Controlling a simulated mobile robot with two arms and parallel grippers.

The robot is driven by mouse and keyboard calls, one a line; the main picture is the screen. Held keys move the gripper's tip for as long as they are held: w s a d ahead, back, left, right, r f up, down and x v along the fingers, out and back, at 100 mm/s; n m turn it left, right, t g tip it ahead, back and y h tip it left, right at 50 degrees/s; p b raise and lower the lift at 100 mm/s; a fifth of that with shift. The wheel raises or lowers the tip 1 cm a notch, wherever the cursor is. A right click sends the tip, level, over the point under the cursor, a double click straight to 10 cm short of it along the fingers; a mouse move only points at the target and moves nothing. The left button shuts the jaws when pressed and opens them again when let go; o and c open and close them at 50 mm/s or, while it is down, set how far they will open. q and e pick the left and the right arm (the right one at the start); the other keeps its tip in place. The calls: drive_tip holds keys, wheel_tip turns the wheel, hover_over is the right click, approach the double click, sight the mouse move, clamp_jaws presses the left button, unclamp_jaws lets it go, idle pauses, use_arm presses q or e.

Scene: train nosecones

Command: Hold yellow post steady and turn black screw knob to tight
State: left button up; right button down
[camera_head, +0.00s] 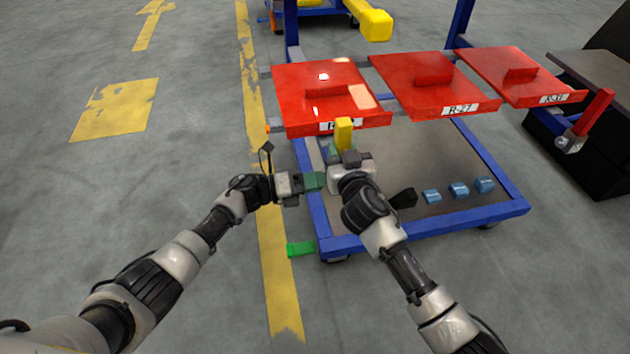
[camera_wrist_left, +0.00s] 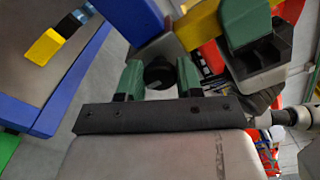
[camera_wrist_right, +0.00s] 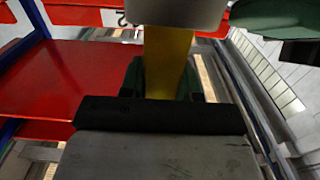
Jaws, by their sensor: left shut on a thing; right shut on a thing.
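The yellow post (camera_head: 344,132) stands at the cart's near-left corner, just in front of the left red panel. My right gripper (camera_head: 338,153) is shut on it; in the right wrist view the yellow post (camera_wrist_right: 168,68) runs between the green fingers. My left gripper (camera_head: 314,181) is lower, beside the blue frame corner. In the left wrist view its green fingers sit on both sides of the round black knob (camera_wrist_left: 159,72) and are shut on it. The knob is hidden in the head view. How tight it is cannot be told.
Red panels (camera_head: 328,92) lie in a row above the blue cart frame (camera_head: 430,233). Several small blue blocks (camera_head: 459,190) rest on the cart's lower deck. The floor at left is clear.

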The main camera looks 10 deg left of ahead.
use_arm(q)
drive_tip(key=shift+f, duration=0.1)
idle(0.3)
drive_tip(key=o, duration=0.9)
drive_tip(key=v, duration=1.2)
use_arm(e)
drive_tip(key=c, duration=0.7)
unclamp_jaws()
